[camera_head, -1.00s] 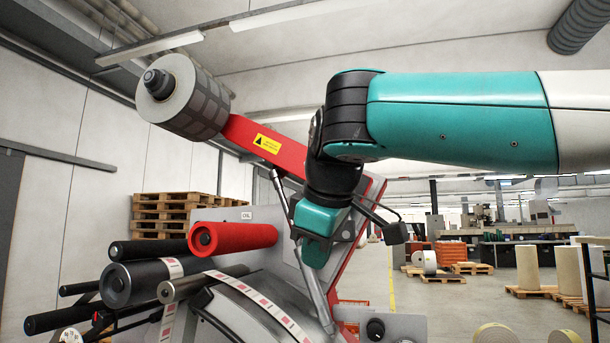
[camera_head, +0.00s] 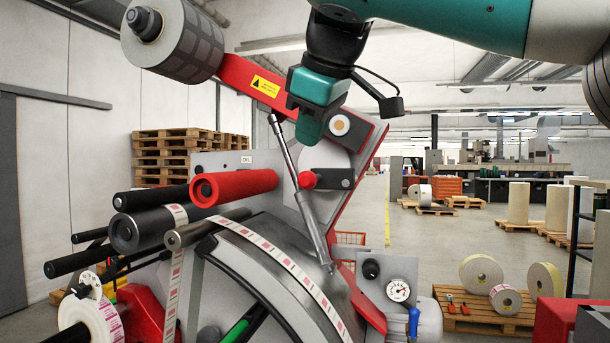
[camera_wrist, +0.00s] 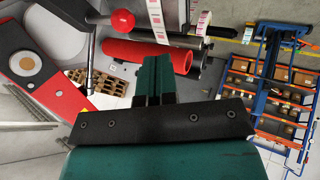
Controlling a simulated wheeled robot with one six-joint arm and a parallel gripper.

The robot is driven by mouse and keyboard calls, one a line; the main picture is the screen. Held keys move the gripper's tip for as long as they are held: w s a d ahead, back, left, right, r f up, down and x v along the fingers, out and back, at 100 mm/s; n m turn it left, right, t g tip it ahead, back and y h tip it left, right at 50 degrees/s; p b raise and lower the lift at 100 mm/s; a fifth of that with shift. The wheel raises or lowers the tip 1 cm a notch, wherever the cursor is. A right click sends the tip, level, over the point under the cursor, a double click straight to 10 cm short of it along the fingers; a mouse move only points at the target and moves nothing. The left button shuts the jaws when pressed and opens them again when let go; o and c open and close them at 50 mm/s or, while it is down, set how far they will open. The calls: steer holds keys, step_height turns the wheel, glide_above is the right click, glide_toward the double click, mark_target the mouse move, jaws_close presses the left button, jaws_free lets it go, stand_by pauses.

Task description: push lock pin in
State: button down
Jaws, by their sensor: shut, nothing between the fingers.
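The lock pin shows a round red knob (camera_head: 307,180) on a dark bracket at the pivot of the red lifting arm. In the wrist view the red knob (camera_wrist: 122,19) is near the top, left of the fingers.
A grey gas strut (camera_head: 300,190) slants down just left of the knob. A red roller (camera_head: 235,187) and dark rollers (camera_head: 150,229) stick out at left. The red arm (camera_head: 250,85) carries a large grey roll (camera_head: 175,42). A gauge (camera_head: 398,290) sits lower right.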

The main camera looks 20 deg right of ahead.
mark_target(305, 173)
steer(key=b+x, duration=0.1)
steer(key=x, duration=0.2)
steer(key=d+b+x, duration=0.1)
steer(key=x, duration=0.2)
steer(key=w+b+x, duration=0.1)
steer(key=x, duration=0.2)
steer(key=shift+w+d+r+b, duration=0.15)
steer(key=shift+w+b, duration=0.15)
steer(key=shift+b, duration=0.05)
steer(key=shift+w+d, duration=0.45)
steer(key=shift+w, duration=0.2)
steer(key=shift+a, duration=0.1)
